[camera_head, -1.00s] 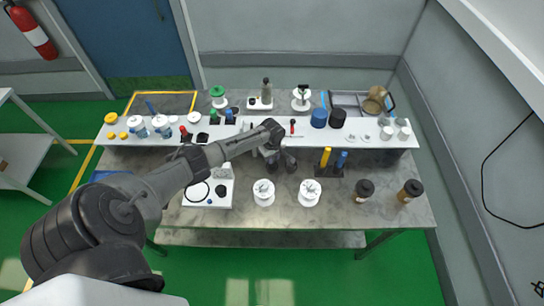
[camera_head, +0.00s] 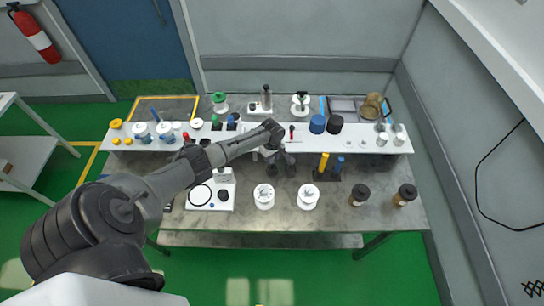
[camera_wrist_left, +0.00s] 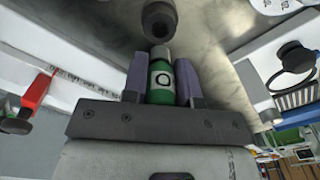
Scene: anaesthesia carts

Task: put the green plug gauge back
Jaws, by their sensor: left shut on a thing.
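My left gripper (camera_head: 278,162) is over the middle of the workbench, seen from behind the forearm in the head view. In the left wrist view its fingers (camera_wrist_left: 161,82) are shut on the green plug gauge (camera_wrist_left: 160,78), a green cylinder with a white ring-marked label and a pale tip. The gauge is hidden in the head view. A dark round piece with a hole (camera_wrist_left: 159,20) lies beyond its tip; I cannot tell how far apart they are. A dark rack (camera_head: 327,176) with a yellow gauge (camera_head: 323,162) and a blue gauge (camera_head: 339,164) stands right of the gripper.
White spools (camera_head: 264,196) (camera_head: 308,196) stand in front of the gripper. Dark-capped jars (camera_head: 359,194) (camera_head: 405,194) stand at the right. A white shelf (camera_head: 355,140) with several items runs along the back. A white board (camera_head: 222,202) lies at the left.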

